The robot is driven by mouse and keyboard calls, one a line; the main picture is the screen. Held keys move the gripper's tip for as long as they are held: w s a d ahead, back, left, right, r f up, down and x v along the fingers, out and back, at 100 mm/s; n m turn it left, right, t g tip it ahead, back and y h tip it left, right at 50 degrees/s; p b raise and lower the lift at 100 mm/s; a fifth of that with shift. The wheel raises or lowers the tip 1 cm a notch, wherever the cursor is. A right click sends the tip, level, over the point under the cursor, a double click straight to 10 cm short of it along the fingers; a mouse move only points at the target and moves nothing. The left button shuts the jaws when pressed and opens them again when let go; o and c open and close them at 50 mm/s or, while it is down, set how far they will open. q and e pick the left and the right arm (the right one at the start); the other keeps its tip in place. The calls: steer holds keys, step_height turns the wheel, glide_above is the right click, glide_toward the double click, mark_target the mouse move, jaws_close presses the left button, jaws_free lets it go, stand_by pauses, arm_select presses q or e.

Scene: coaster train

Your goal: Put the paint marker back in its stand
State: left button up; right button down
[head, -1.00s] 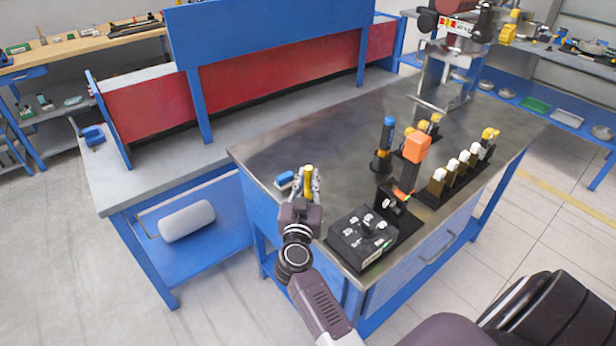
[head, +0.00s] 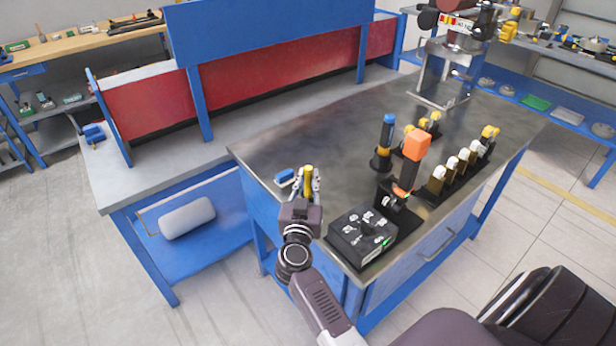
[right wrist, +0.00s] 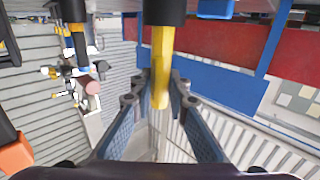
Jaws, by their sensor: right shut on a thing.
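My right gripper (head: 308,178) is shut on a yellow stick with a dark end, which I take to be the paint marker (head: 308,171). It is at the near left part of the metal-topped table, and the stick points up between the fingers. In the right wrist view the yellow shaft (right wrist: 160,65) shows between the fingers (right wrist: 157,95), with its black part at the top edge. A dark round holder with a blue-topped cylinder (head: 384,150) stands to the right; I cannot tell whether it is the stand. My left gripper is not in view.
A small blue object (head: 285,178) lies just left of the gripper. A black box with pale knobs (head: 360,235) is at the near edge. An orange-headed item (head: 416,145) and a row of yellow-and-white pieces (head: 455,165) stand on the right. The table's middle (head: 320,140) is clear.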

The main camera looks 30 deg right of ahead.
stand_by(0.3)
steer(key=c, duration=1.8)
jaws_free()
step_height(320, 180, up, 10)
steer(key=shift+r, duration=0.1)
